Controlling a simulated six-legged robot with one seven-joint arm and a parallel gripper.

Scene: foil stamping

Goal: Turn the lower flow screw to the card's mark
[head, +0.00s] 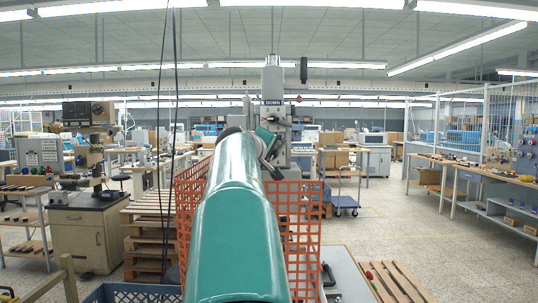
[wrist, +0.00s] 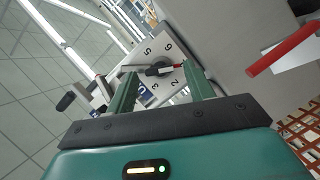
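In the wrist view, a pale plate with dark numerals (wrist: 150,52) lies ahead of my gripper and looks tilted in the picture. A small dark screw or knob (wrist: 158,70) sits at its middle, with a thin red pointer reaching right. Whether this is the lower flow screw, I cannot tell. My gripper (wrist: 159,70) is open, its two green fingers spread on either side of the knob in the picture. No contact is visible, and the depth gap is unclear. No separate card with a mark can be made out.
A grey machine (head: 273,80) with a "DOWN" label stands ahead. Orange mesh guards (head: 297,215) flank my arm. A red bar (wrist: 282,50) shows right of the fingers in the wrist view. Wooden pallets (head: 148,235) stand left; open floor (head: 385,220) lies right.

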